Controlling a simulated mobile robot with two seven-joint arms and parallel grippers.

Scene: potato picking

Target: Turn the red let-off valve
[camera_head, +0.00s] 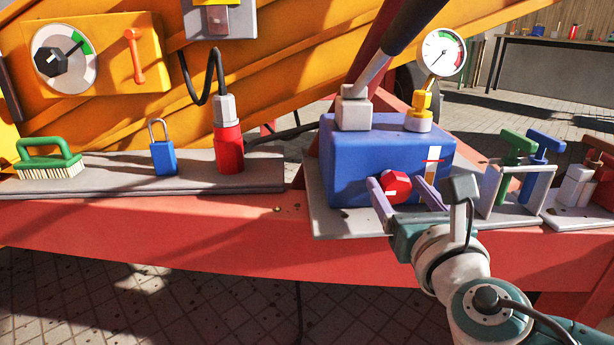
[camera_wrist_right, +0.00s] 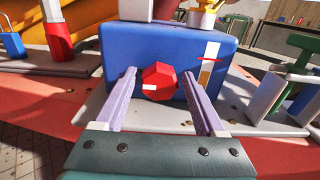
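The red let-off valve (camera_head: 395,187) is a faceted red knob with a white mark, on the front face of the blue pump box (camera_head: 345,165). My right gripper (camera_head: 399,190) is open, its two pale purple fingers spread to either side of the knob. In the right wrist view the knob (camera_wrist_right: 159,81) sits between the fingers (camera_wrist_right: 159,90), with a visible gap on both sides. The white mark is at the knob's lower left there. I cannot tell how far the fingertips reach along the knob. My left gripper is not in view.
A pressure gauge (camera_head: 441,53) and a lever socket (camera_head: 354,108) stand on top of the box. A red plug (camera_head: 229,148), blue padlock (camera_head: 163,156) and green brush (camera_head: 50,160) are on the left ledge.

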